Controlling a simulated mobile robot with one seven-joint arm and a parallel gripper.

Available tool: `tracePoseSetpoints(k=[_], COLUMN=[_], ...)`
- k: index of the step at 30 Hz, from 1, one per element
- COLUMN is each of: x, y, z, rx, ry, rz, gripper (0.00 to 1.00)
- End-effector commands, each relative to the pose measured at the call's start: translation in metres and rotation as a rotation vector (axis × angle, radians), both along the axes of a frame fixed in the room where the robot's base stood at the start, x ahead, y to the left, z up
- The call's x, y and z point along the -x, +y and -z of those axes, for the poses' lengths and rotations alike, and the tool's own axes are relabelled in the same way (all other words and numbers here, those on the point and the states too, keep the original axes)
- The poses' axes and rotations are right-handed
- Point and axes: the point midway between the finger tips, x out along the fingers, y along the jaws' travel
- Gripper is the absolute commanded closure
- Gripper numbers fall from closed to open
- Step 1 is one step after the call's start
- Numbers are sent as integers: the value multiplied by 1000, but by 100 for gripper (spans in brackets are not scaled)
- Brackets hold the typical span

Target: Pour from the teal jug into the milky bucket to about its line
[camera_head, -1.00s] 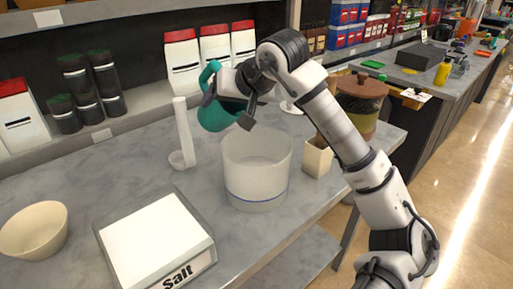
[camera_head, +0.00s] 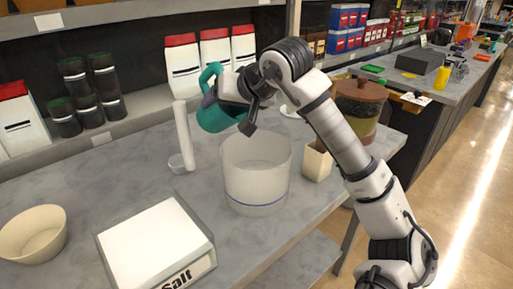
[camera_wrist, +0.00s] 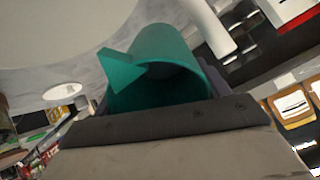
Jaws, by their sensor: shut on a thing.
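The teal jug (camera_head: 214,118) is held in the air above the bucket's left rim, tilted, with its handle up at the left. My gripper (camera_head: 243,106) is shut on the jug. The milky bucket (camera_head: 256,176) stands upright on the grey counter, with a blue line low around its wall. In the wrist view the jug (camera_wrist: 160,62) shows its open mouth and pointed spout, the spout toward the left. The pale bucket (camera_wrist: 55,35) fills the upper left there. No stream of liquid is visible, and I cannot tell the level in the bucket.
A salt box (camera_head: 155,245) and a cream bowl (camera_head: 33,234) stand at the front left. A white upright handle with a small cup (camera_head: 182,140) is left of the bucket. A beige square cup (camera_head: 317,160) and a lidded jar (camera_head: 360,105) stand to its right.

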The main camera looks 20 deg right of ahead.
Motion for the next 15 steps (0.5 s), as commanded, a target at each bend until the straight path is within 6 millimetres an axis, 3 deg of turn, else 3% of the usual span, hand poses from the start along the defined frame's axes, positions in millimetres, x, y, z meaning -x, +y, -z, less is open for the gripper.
tracePoseSetpoints(k=[15], x=[1], y=[0], z=[-4], rx=[-12], ry=[-33], rz=[0], gripper=[72])
